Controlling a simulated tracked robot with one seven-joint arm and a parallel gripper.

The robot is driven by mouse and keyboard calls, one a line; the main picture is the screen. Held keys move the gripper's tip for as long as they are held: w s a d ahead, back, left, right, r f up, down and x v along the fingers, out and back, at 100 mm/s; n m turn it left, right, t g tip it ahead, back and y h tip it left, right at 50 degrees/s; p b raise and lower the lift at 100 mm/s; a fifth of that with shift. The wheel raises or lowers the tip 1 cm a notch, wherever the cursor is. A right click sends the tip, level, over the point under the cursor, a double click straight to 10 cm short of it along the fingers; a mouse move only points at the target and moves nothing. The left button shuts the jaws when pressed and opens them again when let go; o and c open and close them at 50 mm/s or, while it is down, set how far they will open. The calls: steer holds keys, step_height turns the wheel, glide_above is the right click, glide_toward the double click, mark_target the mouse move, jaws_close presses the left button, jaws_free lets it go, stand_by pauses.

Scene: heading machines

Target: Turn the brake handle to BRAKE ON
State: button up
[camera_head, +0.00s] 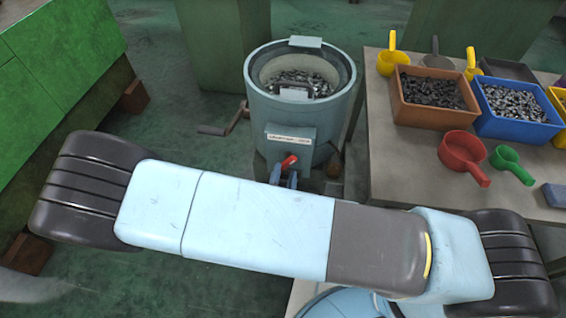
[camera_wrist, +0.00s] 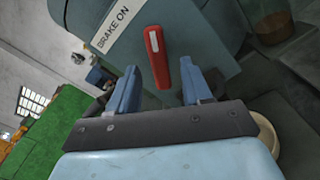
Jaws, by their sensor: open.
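The brake handle (camera_wrist: 156,57) is a short red lever with a pale stripe, on the blue-grey front box of a drum-shaped machine. In the wrist view it stands near upright, leaning slightly, below and right of a white label (camera_wrist: 110,30) reading BRAKE ON. My gripper (camera_wrist: 158,82) is open, with one blue finger on each side of the handle's lower end; I cannot tell if either touches it. In the head view the red handle (camera_head: 289,162) shows on the box front, with my gripper's blue fingers (camera_head: 283,180) just below it. My arm hides what lies lower.
The round drum (camera_head: 340,105) holds metal parts and has a crank (camera_head: 222,128) at its left. A table (camera_head: 390,150) at right carries an orange bin (camera_head: 425,116), a blue bin (camera_head: 510,130) and several scoops. A green machine (camera_head: 60,70) stands at left. Open floor lies between.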

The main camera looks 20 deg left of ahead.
mark_target(286, 167)
steer(key=shift+w+a, duration=0.15)
steer(key=shift+w, duration=0.95)
steer(key=shift+w+a, duration=0.1)
steer(key=shift+w, duration=1)
steer(key=shift+c, duration=0.5)
